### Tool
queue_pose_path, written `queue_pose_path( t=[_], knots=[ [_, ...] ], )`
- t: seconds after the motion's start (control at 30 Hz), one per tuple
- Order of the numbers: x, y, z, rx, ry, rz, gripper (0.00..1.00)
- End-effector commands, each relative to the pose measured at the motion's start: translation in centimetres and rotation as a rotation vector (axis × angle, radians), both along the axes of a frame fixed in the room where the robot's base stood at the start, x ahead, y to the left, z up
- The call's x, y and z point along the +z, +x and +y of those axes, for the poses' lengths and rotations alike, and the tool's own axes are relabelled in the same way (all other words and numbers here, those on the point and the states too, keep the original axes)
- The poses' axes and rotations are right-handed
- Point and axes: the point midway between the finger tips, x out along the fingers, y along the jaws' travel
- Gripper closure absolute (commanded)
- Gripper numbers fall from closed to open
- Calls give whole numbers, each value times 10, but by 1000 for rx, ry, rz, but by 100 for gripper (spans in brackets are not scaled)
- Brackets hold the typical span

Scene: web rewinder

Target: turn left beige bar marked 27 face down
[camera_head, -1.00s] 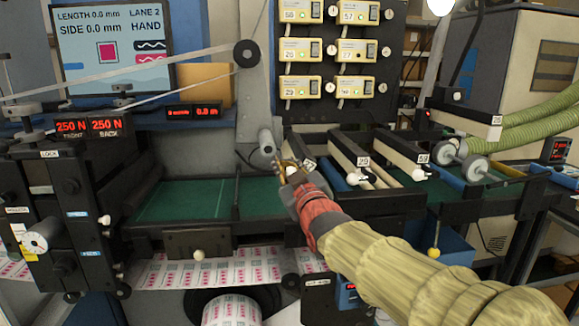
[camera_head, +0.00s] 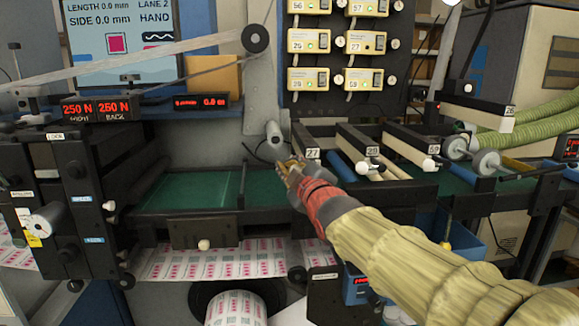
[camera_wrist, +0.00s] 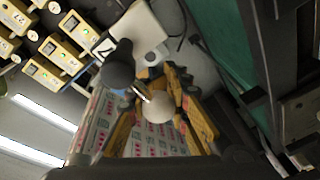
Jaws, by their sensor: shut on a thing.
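The left beige bar marked 27 (camera_head: 298,137) is the leftmost of several beige-and-black bars over the green-topped bench. Its 27 label (camera_head: 313,153) faces forward at its near end. My gripper (camera_head: 286,167) is at that near end, just below and left of the label, and hides part of it in the head view. In the wrist view the yellow fingers of my gripper (camera_wrist: 163,104) are closed around a pale round knob (camera_wrist: 160,115).
Bars marked 39 (camera_head: 373,152) and 59 (camera_head: 433,150) lie to the right, with white knobs at their near ends. Open green bench (camera_head: 185,190) lies farther left. A printed web (camera_head: 215,265) runs below.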

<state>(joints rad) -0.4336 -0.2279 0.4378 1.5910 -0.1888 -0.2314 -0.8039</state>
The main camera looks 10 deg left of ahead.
Motion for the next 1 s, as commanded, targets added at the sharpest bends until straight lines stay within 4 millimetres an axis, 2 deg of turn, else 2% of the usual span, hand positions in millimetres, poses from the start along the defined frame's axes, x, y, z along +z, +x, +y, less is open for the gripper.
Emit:
queue_pose_path(
  t=[0.33,0.37,0.4,0.73,1.0],
  knots=[
    [-2,1,0,-1,-4,3,100],
    [-2,1,0,-1,-4,3,83],
    [-2,1,0,-1,-4,3,80],
    [-1,0,0,0,-2,1,62],
    [0,0,0,0,-1,0,62]
  ],
)
